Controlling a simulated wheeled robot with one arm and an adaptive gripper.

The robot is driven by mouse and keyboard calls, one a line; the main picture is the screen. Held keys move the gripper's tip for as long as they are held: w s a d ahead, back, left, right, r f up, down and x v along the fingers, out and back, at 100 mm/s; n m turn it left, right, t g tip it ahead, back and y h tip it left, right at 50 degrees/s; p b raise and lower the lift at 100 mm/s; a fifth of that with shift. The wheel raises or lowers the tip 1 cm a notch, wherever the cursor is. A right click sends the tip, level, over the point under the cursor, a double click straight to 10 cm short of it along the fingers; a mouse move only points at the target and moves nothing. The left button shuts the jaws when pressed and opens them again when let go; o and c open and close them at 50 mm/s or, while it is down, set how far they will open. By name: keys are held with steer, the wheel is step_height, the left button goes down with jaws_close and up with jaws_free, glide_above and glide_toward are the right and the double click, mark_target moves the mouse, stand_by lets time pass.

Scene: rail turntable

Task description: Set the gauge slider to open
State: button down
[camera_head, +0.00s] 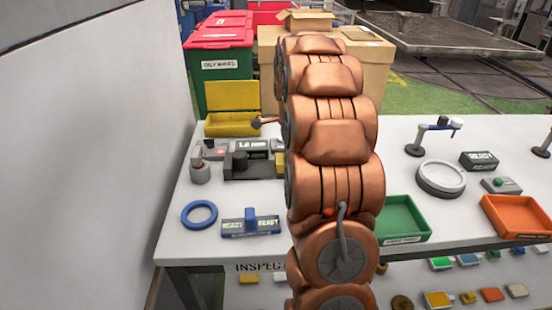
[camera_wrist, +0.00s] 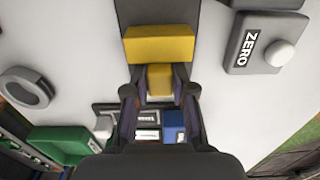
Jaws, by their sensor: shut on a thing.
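The gauge (camera_head: 250,165) is a dark device with a small display, left of my arm on the table. Its yellow slider (camera_head: 280,163) is at its right end, partly hidden by my arm. In the wrist view, the slider shows as a wide yellow block (camera_wrist: 158,43) across the dark rail (camera_wrist: 157,12), with a smaller yellow piece (camera_wrist: 160,78) jutting towards me. My gripper (camera_wrist: 160,88) has a finger on each side of this smaller piece and is shut on it. The head view hides my gripper behind my arm.
A box marked ZERO (camera_wrist: 263,42) with a round button is right of the rail. A labelled panel with a blue block (camera_head: 250,222) and a blue ring (camera_head: 200,214) are near the front edge. A green tray (camera_head: 402,219) lies right of my arm.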

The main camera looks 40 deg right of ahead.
steer(key=shift+s+d, duration=0.15)
steer(key=c, duration=1.3)
jaws_free()
steer(key=shift+d, duration=0.1)
steer(key=o, duration=0.3)
steer(key=shift+o, duration=0.2)
step_height(320, 180, up, 12)
